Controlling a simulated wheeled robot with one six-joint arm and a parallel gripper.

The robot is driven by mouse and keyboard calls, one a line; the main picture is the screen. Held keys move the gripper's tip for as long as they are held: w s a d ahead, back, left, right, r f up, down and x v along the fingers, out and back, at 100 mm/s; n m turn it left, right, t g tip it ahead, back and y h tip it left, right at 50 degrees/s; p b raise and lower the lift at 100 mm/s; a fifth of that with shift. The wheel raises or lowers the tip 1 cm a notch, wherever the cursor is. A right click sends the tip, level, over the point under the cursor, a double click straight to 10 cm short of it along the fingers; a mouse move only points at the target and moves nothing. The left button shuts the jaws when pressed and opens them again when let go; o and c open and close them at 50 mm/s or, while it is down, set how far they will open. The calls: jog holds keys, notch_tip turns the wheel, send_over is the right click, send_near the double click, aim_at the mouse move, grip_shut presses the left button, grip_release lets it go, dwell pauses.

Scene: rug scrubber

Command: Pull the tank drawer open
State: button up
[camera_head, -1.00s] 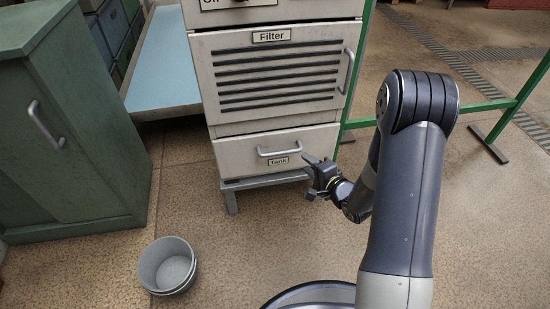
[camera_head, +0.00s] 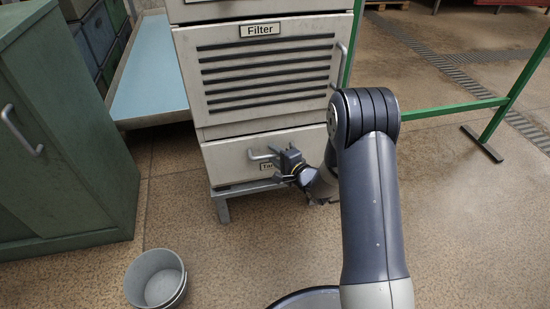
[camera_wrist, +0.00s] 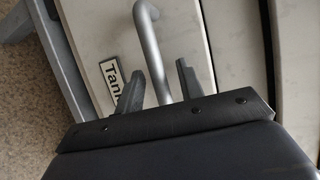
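The tank drawer (camera_head: 225,160) is the bottom front of the beige cabinet, and it looks closed. Its grey bar handle (camera_head: 258,153) is partly hidden by my gripper (camera_head: 283,160) in the head view. A "Tank" label (camera_wrist: 112,80) sits beside the handle in the wrist view. There the handle (camera_wrist: 150,45) runs down between the two fingers of my gripper (camera_wrist: 158,85). The fingers are apart, with visible gaps on both sides of the bar.
The filter panel (camera_head: 265,75) with its own handle is above the drawer. A grey bucket (camera_head: 155,280) stands on the floor at lower left. A green cabinet (camera_head: 60,130) is at the left, and a green rail (camera_head: 450,108) at the right. The floor in front of the drawer is clear.

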jog(key=shift+w, duration=0.1)
jog(key=shift+c, duration=0.5)
grip_shut()
